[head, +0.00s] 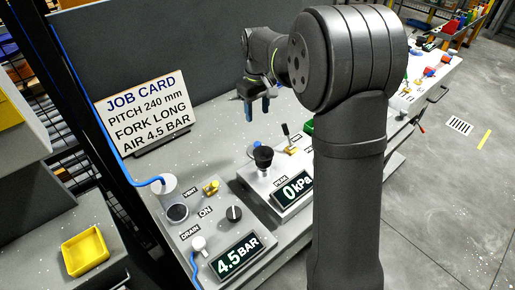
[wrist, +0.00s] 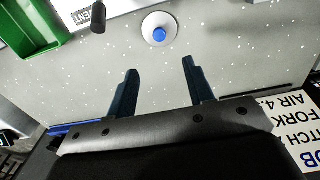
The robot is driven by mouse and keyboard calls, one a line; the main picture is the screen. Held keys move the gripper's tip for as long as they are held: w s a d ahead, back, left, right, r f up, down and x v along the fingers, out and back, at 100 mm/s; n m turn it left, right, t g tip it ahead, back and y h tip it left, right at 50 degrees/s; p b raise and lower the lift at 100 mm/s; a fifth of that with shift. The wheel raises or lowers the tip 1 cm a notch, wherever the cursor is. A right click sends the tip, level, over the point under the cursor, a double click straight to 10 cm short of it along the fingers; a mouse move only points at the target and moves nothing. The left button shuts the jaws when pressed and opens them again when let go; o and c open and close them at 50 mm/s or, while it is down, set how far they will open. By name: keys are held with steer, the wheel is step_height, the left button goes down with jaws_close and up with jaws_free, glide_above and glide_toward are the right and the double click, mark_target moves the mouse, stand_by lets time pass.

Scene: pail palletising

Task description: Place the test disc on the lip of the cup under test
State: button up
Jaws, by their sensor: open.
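The test disc (wrist: 159,28), a white round piece with a blue centre, lies on the grey speckled bench in the wrist view. It is just beyond my gripper (wrist: 160,67), between the lines of its two dark fingers and apart from them. The fingers are spread, with nothing between them. In the head view my gripper (head: 258,106) points down over the back of the bench, and I cannot make out the disc there. The cup under test appears to be the black cup (head: 263,154) on the raised panel, nearer the camera than my gripper. The wrist view does not show it.
A black lever (head: 286,130) stands behind the cup. A green bin (wrist: 30,25) is at the wrist view's upper left. The job card (head: 143,110) stands at the back left. A pressure display (head: 239,254) and knobs occupy the front left.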

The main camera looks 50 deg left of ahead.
step_height(320, 180, up, 3)
glide_above(257, 143)
step_height(257, 143, down, 12)
steer(key=shift+s+r, duration=0.1)
steer(key=shift+r, duration=0.1)
steer(key=shift+d+f, duration=0.1)
steer(key=shift+f, duration=2.95)
jaws_close()
